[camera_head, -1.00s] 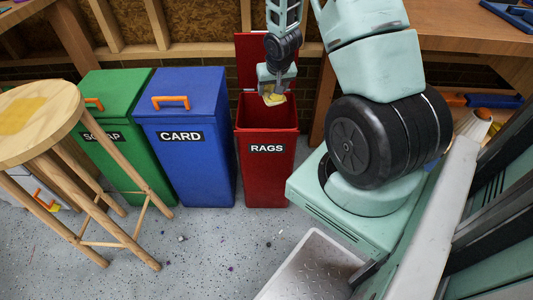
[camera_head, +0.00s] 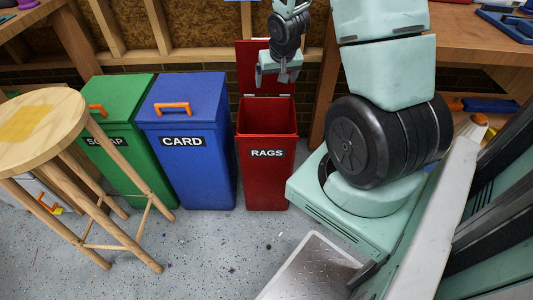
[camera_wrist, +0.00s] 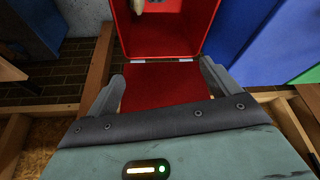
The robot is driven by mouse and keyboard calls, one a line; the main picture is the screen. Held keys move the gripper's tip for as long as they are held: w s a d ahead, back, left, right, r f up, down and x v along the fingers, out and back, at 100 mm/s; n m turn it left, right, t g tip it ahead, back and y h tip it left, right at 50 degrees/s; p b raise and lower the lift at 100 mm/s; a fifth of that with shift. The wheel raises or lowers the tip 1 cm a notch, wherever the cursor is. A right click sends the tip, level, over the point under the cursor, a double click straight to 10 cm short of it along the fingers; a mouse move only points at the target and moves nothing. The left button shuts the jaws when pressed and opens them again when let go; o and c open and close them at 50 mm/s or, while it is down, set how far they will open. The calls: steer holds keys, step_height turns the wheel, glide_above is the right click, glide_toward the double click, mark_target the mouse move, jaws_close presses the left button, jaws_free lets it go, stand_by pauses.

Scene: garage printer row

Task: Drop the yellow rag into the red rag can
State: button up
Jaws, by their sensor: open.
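The red rag can (camera_head: 265,175), labelled RAGS, stands upright with its lid (camera_head: 252,65) raised at the back. My gripper (camera_head: 284,78) is above the can's rear edge, near the raised lid. In the wrist view my gripper (camera_wrist: 162,75) has its two fingers spread wide with nothing between them. The wrist view looks into the can (camera_wrist: 180,38). A small pale yellowish piece, which looks like the yellow rag (camera_wrist: 137,6), shows inside it at the top edge of that picture, mostly cut off. The rag does not show in the head view.
A blue CARD bin (camera_head: 186,165) and a green SCRAP bin (camera_head: 120,130), both lidded, stand left of the can. A wooden stool (camera_head: 45,135) stands in front of them. A workbench (camera_head: 480,40) is at the right. Speckled floor is open in front.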

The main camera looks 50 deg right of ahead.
steer(key=p+v, duration=0.2)
steer(key=v, duration=0.7)
steer(key=shift+f, duration=0.1)
